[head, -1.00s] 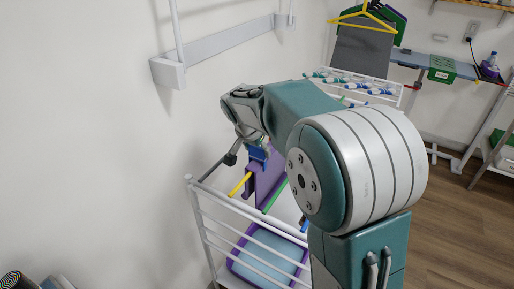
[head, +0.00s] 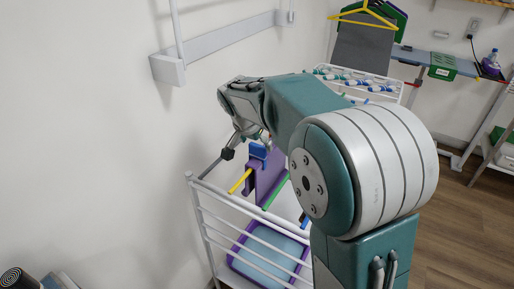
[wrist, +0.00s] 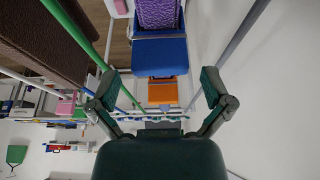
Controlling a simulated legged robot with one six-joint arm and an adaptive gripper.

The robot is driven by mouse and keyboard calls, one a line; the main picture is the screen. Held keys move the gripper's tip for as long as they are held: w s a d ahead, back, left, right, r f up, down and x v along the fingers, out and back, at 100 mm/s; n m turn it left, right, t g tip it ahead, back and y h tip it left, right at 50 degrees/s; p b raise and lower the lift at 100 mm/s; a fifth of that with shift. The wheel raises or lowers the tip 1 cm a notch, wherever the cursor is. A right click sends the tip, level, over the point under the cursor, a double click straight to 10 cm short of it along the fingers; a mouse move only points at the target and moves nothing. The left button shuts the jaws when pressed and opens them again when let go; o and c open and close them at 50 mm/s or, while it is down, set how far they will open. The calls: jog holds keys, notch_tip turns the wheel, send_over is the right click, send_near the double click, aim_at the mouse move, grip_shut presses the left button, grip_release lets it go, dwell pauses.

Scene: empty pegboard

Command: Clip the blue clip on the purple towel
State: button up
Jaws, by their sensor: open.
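The purple towel (head: 268,178) hangs over a rod of the white drying rack. The blue clip (head: 258,152) sits at the towel's top edge and appears to be on it. In the wrist view the blue clip (wrist: 160,56) is directly against the textured purple towel (wrist: 158,13). My gripper (head: 247,148) is open and empty, just above and to the left of the clip. In the wrist view my gripper (wrist: 160,92) shows its two fingers spread wide, with the clip ahead of them and untouched. The arm hides part of the towel's right side.
The white rack (head: 205,225) has a yellow rod (head: 240,181) and a green rod (head: 277,194). A purple-rimmed basin (head: 238,268) stands low inside it. A white wall is close on the left. Another rack with several clips (head: 365,82) stands behind.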

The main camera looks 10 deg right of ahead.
jog(key=v, duration=0.9)
jog(key=shift+a+r, duration=0.2)
jog(key=shift+r, duration=0.05)
jog(key=shift+s, duration=0.15)
jog(key=s+d+f+n+t+y, duration=0.1)
jog(key=s+n, duration=0.3)
jog(key=s, duration=0.9)
jog(key=s+d+f+n+t+y, duration=0.1)
jog(key=s+f+n, duration=0.3)
jog(key=s, duration=0.9)
jog(key=shift+s+d+n+y, duration=0.35)
jog(key=shift+d+n+y, duration=0.15)
jog(key=shift+d+y, duration=0.15)
